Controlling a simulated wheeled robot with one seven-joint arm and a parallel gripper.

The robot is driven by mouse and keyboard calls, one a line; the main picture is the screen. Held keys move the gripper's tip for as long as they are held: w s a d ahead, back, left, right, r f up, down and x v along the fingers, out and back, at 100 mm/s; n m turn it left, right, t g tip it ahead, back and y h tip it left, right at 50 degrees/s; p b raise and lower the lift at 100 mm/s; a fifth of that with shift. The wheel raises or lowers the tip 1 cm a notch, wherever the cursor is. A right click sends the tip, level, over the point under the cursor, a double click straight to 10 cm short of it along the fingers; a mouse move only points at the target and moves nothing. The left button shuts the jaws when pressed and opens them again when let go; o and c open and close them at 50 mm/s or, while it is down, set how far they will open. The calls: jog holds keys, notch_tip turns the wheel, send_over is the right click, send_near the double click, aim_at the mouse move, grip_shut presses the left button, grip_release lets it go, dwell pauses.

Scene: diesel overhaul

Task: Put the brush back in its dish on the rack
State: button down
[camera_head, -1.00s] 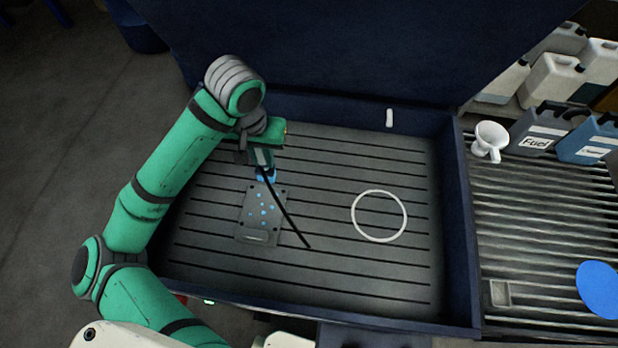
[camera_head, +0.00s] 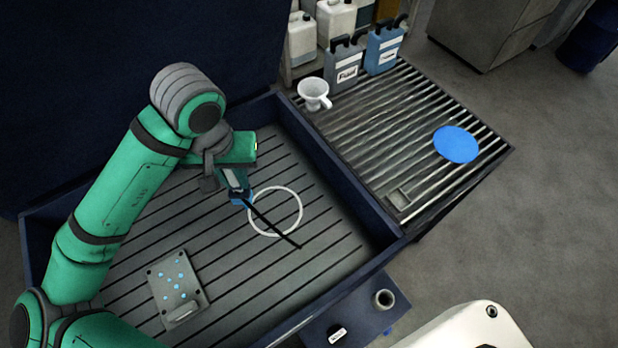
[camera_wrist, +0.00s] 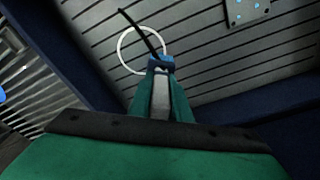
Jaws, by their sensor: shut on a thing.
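My gripper (camera_head: 236,186) is shut on the brush, holding it above the slatted tray floor. The brush's long thin black part (camera_head: 272,225) points down to the right, with blue (camera_head: 241,198) at the jaws. In the wrist view the black part (camera_wrist: 138,28) reaches across the white ring, from the blue piece (camera_wrist: 162,63) between the fingertips (camera_wrist: 160,78). The ribbed rack (camera_head: 420,125) is to the right of the tray.
The tray's raised dark blue wall (camera_head: 345,185) stands between gripper and rack. A white ring (camera_head: 289,191) and a grey plate with blue dots (camera_head: 168,270) lie in the tray. A white funnel (camera_head: 314,93), Fuel can (camera_head: 345,70) and blue can (camera_head: 383,50) stand at the rack's back.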

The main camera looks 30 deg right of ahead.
jog(key=s+d+r+m, duration=0.2)
jog(key=s+d+m, duration=0.2)
jog(key=s+d, duration=0.4)
jog(key=s+d+r+m+g, duration=0.15)
jog(key=s+d+m, duration=0.25)
jog(key=s+d, duration=0.45)
jog(key=s+d+r+m+t, duration=0.1)
jog(key=s+d+r+m, duration=0.25)
jog(key=s+d, duration=0.45)
jog(key=shift+g+h, duration=0.25)
jog(key=shift+h, duration=0.15)
jog(key=shift+w+d+f, duration=1.6)
jog(key=shift+d+f, duration=0.25)
jog(key=shift+f, duration=0.4)
jog(key=shift+w+d+f, duration=1.65)
jog(key=shift+d+f, duration=0.2)
jog(key=shift+f, duration=0.35)
jog(key=shift+w+d+f, duration=1.6)
jog(key=shift+d+f, duration=0.25)
jog(key=shift+f, duration=0.4)
jog(key=shift+f, duration=0.1)
